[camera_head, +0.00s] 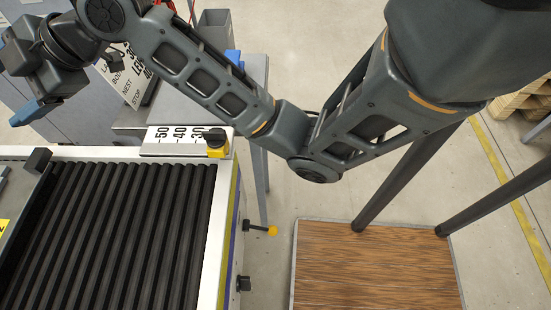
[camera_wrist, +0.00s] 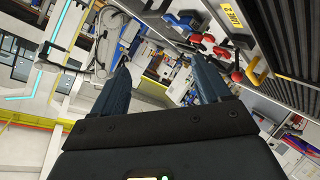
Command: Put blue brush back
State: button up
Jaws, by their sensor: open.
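My gripper (camera_wrist: 160,62) is open in the wrist view, with its two dark blue fingers apart and nothing between them. In the head view my gripper (camera_head: 36,110) is at the upper left, raised above the roller conveyor's far side, with a blue-grey finger showing. I cannot make out a blue brush for certain in either view. A small blue thing (camera_head: 234,57) shows behind my arm by the grey bin, mostly hidden, and I cannot tell what it is.
A roller conveyor (camera_head: 228,210) with a white frame fills the lower left, with a number scale (camera_head: 165,141) and a yellow-black knob (camera_head: 215,142) at its far corner. A grey bin (camera_head: 215,27) and a lettered sign (camera_head: 140,85) stand behind. A wood-topped platform (camera_head: 375,265) lies at right.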

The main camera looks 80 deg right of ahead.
jog(key=s+a+f+m+t, duration=0.2)
jog(key=a+m+t, duration=0.2)
jog(key=a+m, duration=0.35)
jog(key=s+a+f+m+h, duration=0.4)
jog(key=s+f+m, duration=0.4)
jog(key=s, duration=0.5)
jog(key=s+d+f+n+g, duration=0.1)
jog(key=s+d, duration=0.1)
jog(key=s, duration=1)
jog(key=s+d+f+n, duration=0.1)
jog(key=s+d, duration=0.1)
jog(key=s, duration=1.1)
jog(key=shift+d+n+g, duration=0.25)
jog(key=shift+n+g, duration=0.1)
jog(key=shift+g, duration=0.05)
